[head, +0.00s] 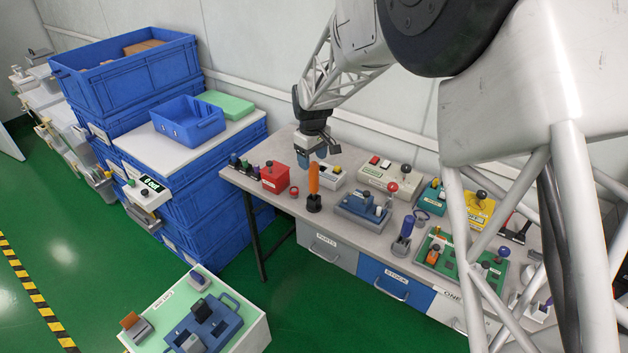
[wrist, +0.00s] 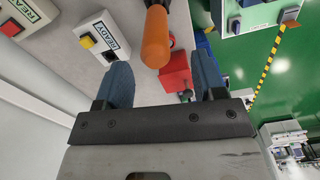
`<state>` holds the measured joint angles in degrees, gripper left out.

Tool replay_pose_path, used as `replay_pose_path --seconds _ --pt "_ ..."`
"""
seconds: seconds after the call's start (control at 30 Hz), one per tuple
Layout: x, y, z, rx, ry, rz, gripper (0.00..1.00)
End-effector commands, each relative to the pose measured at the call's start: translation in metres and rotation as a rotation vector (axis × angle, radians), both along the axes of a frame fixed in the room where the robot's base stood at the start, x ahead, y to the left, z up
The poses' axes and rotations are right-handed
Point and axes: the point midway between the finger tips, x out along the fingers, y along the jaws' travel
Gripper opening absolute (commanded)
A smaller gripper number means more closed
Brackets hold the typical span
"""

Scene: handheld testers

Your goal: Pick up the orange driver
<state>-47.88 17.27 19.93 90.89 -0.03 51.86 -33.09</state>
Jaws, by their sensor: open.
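The orange driver (head: 314,178) stands upright with its orange handle up, in a dark holder (head: 314,202) near the front edge of the bench. In the wrist view the orange handle (wrist: 156,38) shows ahead of the fingertips, roughly between them and a little left of the middle. My gripper (head: 316,151) is above and close to the driver's top in the head view. In the wrist view my gripper (wrist: 162,80) has its two blue fingers wide apart with nothing between them. I cannot tell the exact gap between fingers and handle.
A red box (head: 275,178) stands left of the driver, with a red ring (head: 294,190) between. A white READY box (head: 331,176) is close behind, and a blue tester (head: 363,208) stands to the right. More testers crowd the bench's right side.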

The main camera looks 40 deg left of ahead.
Motion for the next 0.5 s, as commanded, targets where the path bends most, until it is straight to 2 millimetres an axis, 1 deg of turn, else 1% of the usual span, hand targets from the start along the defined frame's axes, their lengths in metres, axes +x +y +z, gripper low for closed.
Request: replay_pose_path --seconds 0.4,0.5 --pt "0.005 -0.001 -0.041 -0.002 0.001 0.000 0.63" --pt "0.005 -0.001 -0.048 -0.001 0.000 0.000 0.63"
